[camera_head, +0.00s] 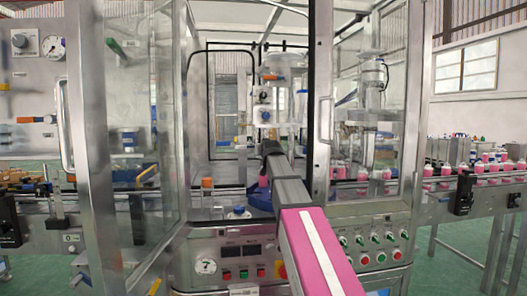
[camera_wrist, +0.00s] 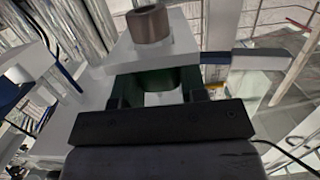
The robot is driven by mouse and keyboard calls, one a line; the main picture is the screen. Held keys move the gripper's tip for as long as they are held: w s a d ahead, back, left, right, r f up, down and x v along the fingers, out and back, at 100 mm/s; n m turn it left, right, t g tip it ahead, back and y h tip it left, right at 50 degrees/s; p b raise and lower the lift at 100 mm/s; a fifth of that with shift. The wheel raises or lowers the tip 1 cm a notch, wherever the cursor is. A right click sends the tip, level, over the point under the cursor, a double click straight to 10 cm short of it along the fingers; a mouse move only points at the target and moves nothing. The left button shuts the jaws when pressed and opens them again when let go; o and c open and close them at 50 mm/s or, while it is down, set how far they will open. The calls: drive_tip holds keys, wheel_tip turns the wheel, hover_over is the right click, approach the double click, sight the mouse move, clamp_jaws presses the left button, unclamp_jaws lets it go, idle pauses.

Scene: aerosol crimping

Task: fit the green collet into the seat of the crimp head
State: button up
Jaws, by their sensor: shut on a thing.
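The green collet (camera_wrist: 152,80) shows in the wrist view as a dark green ring between the two fingers of my gripper (camera_wrist: 158,88). My gripper is shut on it. Just beyond it stands a pale grey block with a bronze-brown cylinder (camera_wrist: 148,22) on it; I cannot tell whether the collet touches the block. In the head view my gripper (camera_head: 270,150) is inside the machine's open doorway, below the central column that appears to carry the crimp head (camera_head: 265,105). The collet cannot be made out there. The seat is not clearly visible in either view.
An open glazed door (camera_head: 135,130) stands at the left of the doorway, and a steel post (camera_head: 320,110) stands close at the right. A control panel (camera_head: 240,265) is below. A conveyor (camera_head: 470,190) with several pink cans runs at the right.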

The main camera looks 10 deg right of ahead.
drive_tip(key=o, duration=1.1)
drive_tip(key=shift+s, duration=0.1)
drive_tip(key=s, duration=0.3)
drive_tip(key=s+r, duration=0.1)
drive_tip(key=s, duration=0.6)
drive_tip(key=shift+s+r, duration=0.25)
